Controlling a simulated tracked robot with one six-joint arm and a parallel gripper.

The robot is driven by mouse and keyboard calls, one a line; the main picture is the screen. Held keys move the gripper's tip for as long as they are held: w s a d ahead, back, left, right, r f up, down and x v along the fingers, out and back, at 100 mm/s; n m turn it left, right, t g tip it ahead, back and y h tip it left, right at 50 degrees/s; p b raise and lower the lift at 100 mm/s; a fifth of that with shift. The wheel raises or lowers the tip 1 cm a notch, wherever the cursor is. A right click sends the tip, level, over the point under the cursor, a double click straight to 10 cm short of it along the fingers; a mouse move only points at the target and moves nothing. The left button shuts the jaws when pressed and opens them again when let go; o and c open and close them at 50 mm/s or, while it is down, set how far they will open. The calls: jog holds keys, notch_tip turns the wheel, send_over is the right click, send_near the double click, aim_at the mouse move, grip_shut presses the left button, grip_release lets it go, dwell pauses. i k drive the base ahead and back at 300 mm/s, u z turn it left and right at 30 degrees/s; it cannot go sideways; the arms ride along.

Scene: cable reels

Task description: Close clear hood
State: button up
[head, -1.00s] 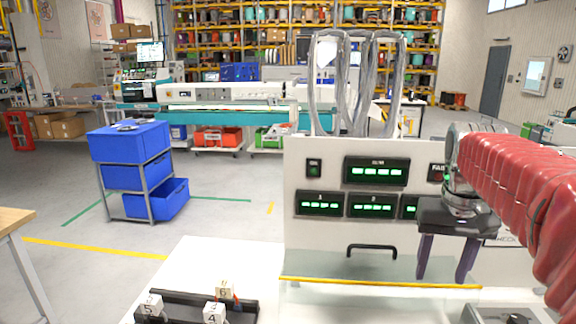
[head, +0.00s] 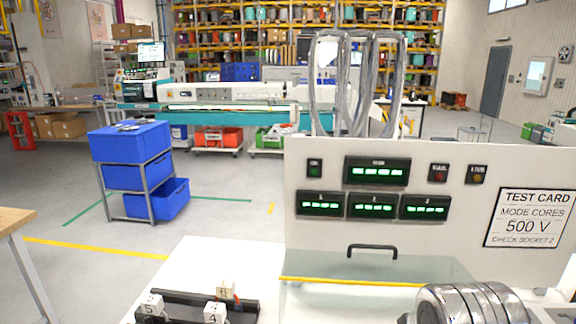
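The clear hood (head: 335,268) is a see-through panel with a yellow edge strip at the front of the white test panel (head: 420,238). A black bar handle (head: 372,248) shows just above it. The hood's yellow edge looks level, and its right part is hidden behind a ribbed silver cylinder, which appears to be my wrist (head: 470,305). I cannot tell from this view how far the hood is open. My gripper's fingers are below the frame and out of view.
The panel bears green-lit displays (head: 377,171) and a test card (head: 530,218). Numbered blocks stand in a black rack (head: 185,303) at lower left. A blue drawer cart (head: 130,145) stands on the floor behind.

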aim_at(283, 283)
jog(key=k, duration=1.3)
jog(key=u, duration=0.5)
jog(key=i, duration=1.55)
jog(key=z, duration=0.25)
